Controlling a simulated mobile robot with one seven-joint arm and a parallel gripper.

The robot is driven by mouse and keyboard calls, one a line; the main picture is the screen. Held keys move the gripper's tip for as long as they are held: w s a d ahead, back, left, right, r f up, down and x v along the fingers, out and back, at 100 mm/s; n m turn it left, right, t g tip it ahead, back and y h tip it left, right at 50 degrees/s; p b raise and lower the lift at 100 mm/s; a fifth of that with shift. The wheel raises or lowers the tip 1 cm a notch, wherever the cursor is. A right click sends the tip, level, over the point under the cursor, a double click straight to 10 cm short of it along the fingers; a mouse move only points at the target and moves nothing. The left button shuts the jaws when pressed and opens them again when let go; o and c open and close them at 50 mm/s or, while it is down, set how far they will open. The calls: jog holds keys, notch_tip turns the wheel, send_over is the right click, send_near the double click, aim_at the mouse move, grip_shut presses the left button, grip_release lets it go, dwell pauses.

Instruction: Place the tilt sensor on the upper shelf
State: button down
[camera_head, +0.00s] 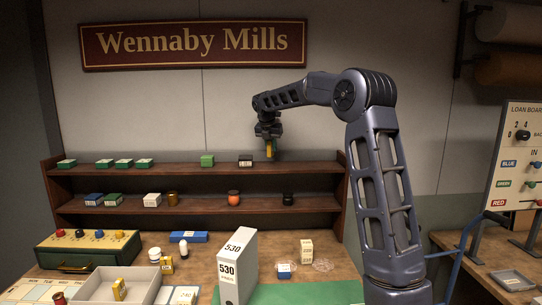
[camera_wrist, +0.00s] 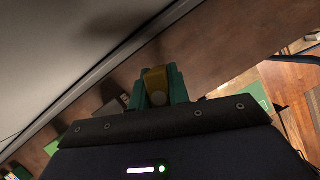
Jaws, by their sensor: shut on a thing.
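My gripper (camera_head: 271,148) is above the right half of the upper shelf (camera_head: 312,170), pointing down. It is shut on a small yellow thing, which I take for the tilt sensor (camera_head: 269,152). In the wrist view the yellow piece (camera_wrist: 154,78) sits between the green fingers, with a pale round spot at its near end. The brown shelf board (camera_wrist: 225,48) spreads behind it. The held piece looks close over the board; I cannot tell whether it touches.
On the upper shelf, a dark box with a white front (camera_head: 245,161) stands just left of my gripper, and a green box (camera_head: 207,160) farther left. The board right of my gripper is clear. The lower shelf (camera_head: 260,205) holds an orange pot (camera_head: 233,196) and a black jar (camera_head: 288,199).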

aim_at(271, 154)
jog(key=shift+f, duration=1.9)
jog(key=shift+f, duration=0.15)
jog(key=c, duration=1.3)
grip_release()
